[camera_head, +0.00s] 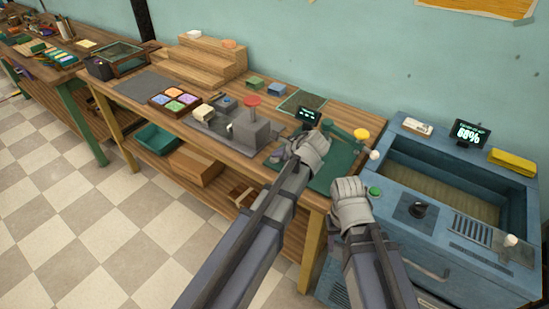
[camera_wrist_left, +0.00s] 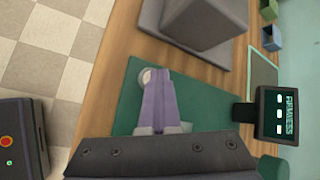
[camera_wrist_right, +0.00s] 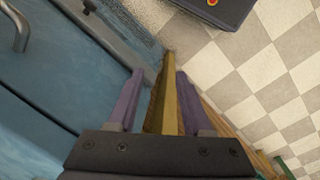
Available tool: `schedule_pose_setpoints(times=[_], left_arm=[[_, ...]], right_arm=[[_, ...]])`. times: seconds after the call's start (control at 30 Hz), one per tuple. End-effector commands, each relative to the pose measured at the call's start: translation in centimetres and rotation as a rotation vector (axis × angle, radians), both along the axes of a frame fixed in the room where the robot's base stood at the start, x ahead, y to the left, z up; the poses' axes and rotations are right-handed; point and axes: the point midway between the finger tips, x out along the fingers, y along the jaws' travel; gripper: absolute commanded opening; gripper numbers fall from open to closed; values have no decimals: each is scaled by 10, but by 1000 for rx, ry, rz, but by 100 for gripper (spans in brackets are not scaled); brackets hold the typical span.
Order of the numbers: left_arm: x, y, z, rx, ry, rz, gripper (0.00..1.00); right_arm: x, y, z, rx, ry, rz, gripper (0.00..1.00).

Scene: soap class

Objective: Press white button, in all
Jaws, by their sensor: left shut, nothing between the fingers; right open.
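A round whitish button (camera_wrist_left: 146,76) lies on the green mat (camera_wrist_left: 130,105) in the left wrist view, partly covered by my left fingertips. My left gripper (camera_wrist_left: 160,72) is shut and empty, its tips over or against the button; I cannot tell whether they touch. In the head view my left gripper (camera_head: 279,156) is low over the mat's near-left part and hides that button. A white knob (camera_head: 511,240) stands on the blue basin's front right. My right gripper (camera_wrist_right: 157,85) is open and empty, beside the basin's edge, with a yellow table leg below it.
A dark display (camera_wrist_left: 279,115) reading FIRMNESS stands by the mat. A grey press with a red knob (camera_head: 252,101) is left of it. The blue basin (camera_head: 470,262) has a green button (camera_head: 374,191) and a display (camera_head: 467,132). Open floor lies in front.

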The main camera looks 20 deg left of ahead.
Motion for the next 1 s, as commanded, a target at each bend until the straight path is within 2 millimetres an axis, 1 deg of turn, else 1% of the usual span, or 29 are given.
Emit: schedule_pose_setpoints(times=[0.2,0.53,0.87,1.0], left_arm=[[0,0,2,-2,0,1,0],[0,0,18,-1,1,0,0],[0,0,17,-1,0,-1,0],[0,0,22,-1,0,-1,0]], right_arm=[[0,0,2,0,0,0,50],[0,0,18,0,0,0,50],[0,0,17,0,0,0,50],[0,0,22,0,0,0,50]])
